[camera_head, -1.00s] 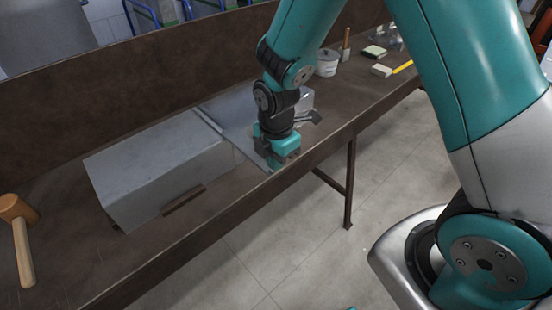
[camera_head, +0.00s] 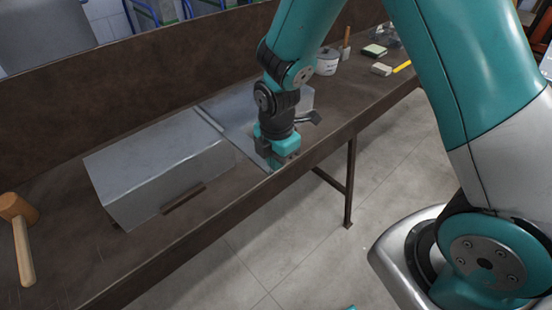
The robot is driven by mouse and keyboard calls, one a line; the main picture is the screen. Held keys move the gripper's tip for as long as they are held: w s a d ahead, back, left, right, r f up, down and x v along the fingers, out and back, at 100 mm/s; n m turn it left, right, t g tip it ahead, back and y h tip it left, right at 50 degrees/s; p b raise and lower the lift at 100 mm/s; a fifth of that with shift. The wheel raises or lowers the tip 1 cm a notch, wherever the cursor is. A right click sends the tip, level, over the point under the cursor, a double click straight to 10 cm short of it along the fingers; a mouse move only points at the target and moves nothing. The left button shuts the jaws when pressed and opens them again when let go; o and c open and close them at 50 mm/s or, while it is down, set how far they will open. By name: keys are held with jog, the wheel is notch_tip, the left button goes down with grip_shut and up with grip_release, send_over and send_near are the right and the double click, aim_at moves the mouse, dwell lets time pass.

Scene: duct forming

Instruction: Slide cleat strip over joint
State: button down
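A grey sheet-metal duct section (camera_head: 160,165), box-shaped, lies on the brown workbench at left centre. A second grey metal piece (camera_head: 234,107) lies against its right end, partly hidden behind my arm. A thin pale strip-like line (camera_head: 212,122) runs along the seam between them; I cannot tell whether it is the cleat strip or a duct edge. My gripper (camera_head: 277,164) points down at the near end of this seam, close to the bench's front edge. Its fingertips are mostly hidden by its own body, so its opening and any held thing cannot be made out.
A wooden mallet (camera_head: 22,240) lies at the bench's left end. A dark bar (camera_head: 183,198) lies in front of the duct. A white pot (camera_head: 327,62), a brush and small blocks (camera_head: 381,69) stand at the far right. The bench (camera_head: 130,262) has a raised back wall.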

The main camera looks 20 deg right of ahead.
jog(key=shift+f, duration=0.35)
jog(key=shift+w, duration=0.1)
dwell(1.6)
jog(key=shift+w+a, duration=0.2)
jog(key=shift+w, duration=0.2)
jog(key=shift+w, duration=0.1)
dwell(0.6)
jog(key=shift+w+a, duration=0.15)
jog(key=shift+w, duration=0.2)
jog(key=shift+p, duration=0.35)
dwell(0.3)
jog(key=shift+w+a, duration=0.15)
jog(key=shift+w, duration=0.35)
jog(key=shift+w, duration=0.1)
dwell(0.5)
